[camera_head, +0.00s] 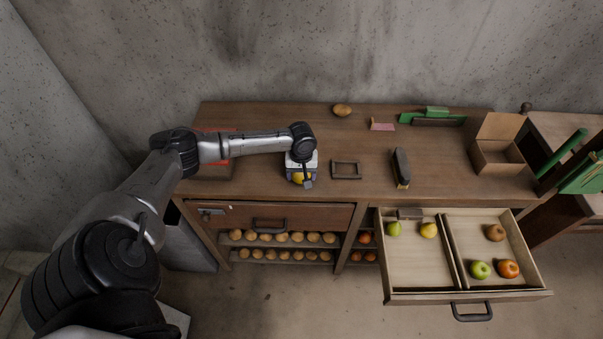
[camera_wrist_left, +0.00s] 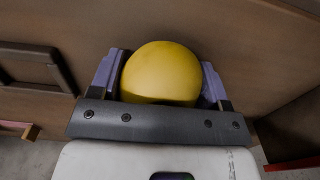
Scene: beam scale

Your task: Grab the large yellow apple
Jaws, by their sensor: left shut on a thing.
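A large yellow apple (camera_wrist_left: 162,72) sits between the two fingers of my left gripper in the left wrist view, with a finger against each side. My left gripper (camera_head: 302,178) is shut on it. In the head view the yellow apple (camera_head: 299,177) shows only partly beneath the gripper, at the front of the wooden tabletop (camera_head: 260,120). I cannot tell whether it touches the tabletop. My right gripper is not in view.
An open drawer (camera_head: 420,297) at the right holds several fruits, including a smaller yellow one (camera_head: 428,230). A dark frame (camera_head: 346,170), a brush (camera_head: 401,168) and a cardboard box (camera_head: 497,155) stand right of my gripper. A brown potato-like item (camera_head: 342,110) lies at the back.

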